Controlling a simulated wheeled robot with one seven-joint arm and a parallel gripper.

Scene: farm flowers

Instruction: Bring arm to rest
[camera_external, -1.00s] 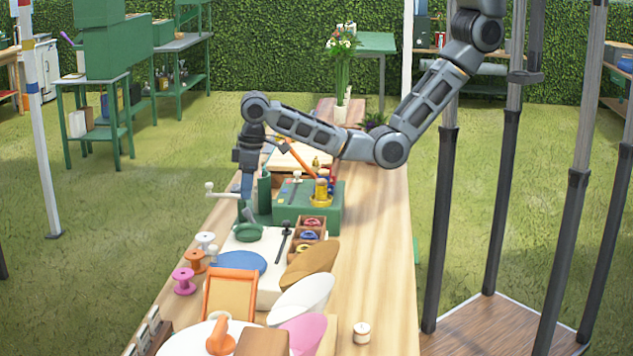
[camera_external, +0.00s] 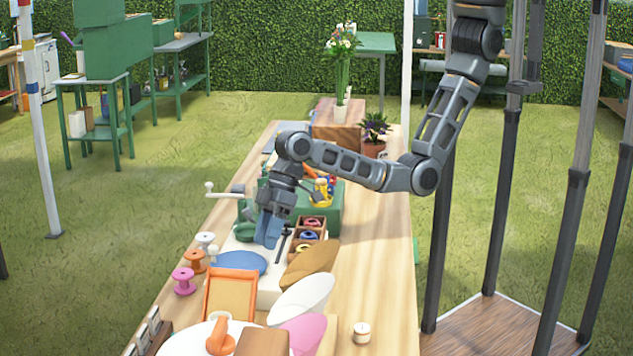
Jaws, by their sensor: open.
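My gripper (camera_external: 268,240) hangs at the end of my bent arm, pointing down over the long wooden table (camera_external: 375,250). It is beside the small brown compartment box (camera_external: 301,250) and in front of the green machine (camera_external: 331,205) with a white crank. Its jaws look blue-grey and small, and I see nothing held between them. The arm reaches in from the upper right, over the table. The green dish area behind the gripper is hidden by it.
A blue disc (camera_external: 240,262), an orange tray (camera_external: 230,294), spools (camera_external: 183,279), and white, pink and brown oval pieces (camera_external: 303,292) crowd the table's near left. A potted plant (camera_external: 374,134) and a flower vase (camera_external: 341,75) stand farther back. The table's right side is mostly clear.

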